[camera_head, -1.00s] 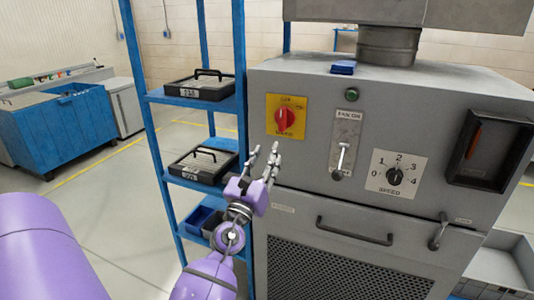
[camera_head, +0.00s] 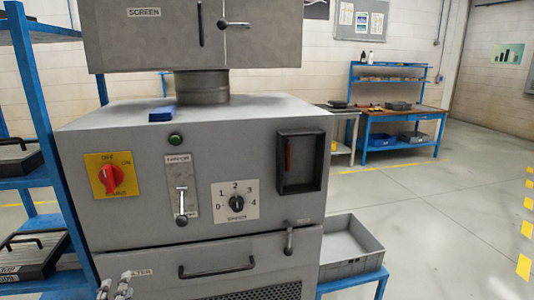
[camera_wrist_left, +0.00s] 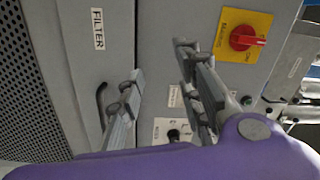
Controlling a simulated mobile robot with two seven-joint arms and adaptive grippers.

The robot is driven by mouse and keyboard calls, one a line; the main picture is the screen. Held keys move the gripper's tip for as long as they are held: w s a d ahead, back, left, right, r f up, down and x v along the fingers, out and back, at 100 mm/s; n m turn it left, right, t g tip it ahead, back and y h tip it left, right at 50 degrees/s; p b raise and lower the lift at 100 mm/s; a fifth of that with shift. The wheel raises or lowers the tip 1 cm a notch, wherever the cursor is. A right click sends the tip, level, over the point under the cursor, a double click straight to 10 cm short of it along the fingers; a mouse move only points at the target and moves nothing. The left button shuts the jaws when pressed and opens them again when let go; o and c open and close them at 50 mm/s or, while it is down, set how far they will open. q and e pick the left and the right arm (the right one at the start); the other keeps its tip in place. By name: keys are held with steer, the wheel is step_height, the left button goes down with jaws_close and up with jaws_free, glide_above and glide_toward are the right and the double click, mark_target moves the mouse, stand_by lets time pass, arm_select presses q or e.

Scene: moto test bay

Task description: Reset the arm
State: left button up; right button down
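Only the fingertips of my left gripper (camera_head: 114,286) show, at the bottom left of the head view, in front of the grey cabinet (camera_head: 130,215) near its filter label. In the left wrist view my left gripper (camera_wrist_left: 160,62) has its two fingers apart with nothing between them, and the cabinet front (camera_wrist_left: 155,25) is behind them. The rest of my left arm is out of the head view; a purple part of it crosses the bottom of the wrist view. My right gripper is in neither view.
The cabinet carries a red switch (camera_head: 109,180), a lever (camera_head: 181,205), a speed knob (camera_head: 236,203) and a drawer handle (camera_head: 216,268). A blue shelf rack (camera_head: 42,110) stands left. A grey bin (camera_head: 352,247) is right of the cabinet. The floor (camera_head: 440,210) beyond is clear.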

arm_select(q)
steer(key=s+d+f+n+g+h, duration=0.25)
steer(key=s+d+f+n, duration=0.2)
steer(key=s+f, duration=0.45)
steer(key=s+d+f+n+g+h, duration=0.2)
steer(key=s+d+f+n+g, duration=0.15)
steer(key=s+d+f, duration=0.55)
steer(key=s+d+f+n+g+h, duration=0.1)
steer(key=s+d+f+n+g, duration=0.1)
steer(key=s+f, duration=0.7)
steer(key=s+g, duration=0.1)
steer(key=s, duration=0.4)
steer(key=shift+d+f+n+p, duration=0.2)
steer(key=shift+f+n+p, duration=0.15)
steer(key=shift+f+n, duration=0.05)
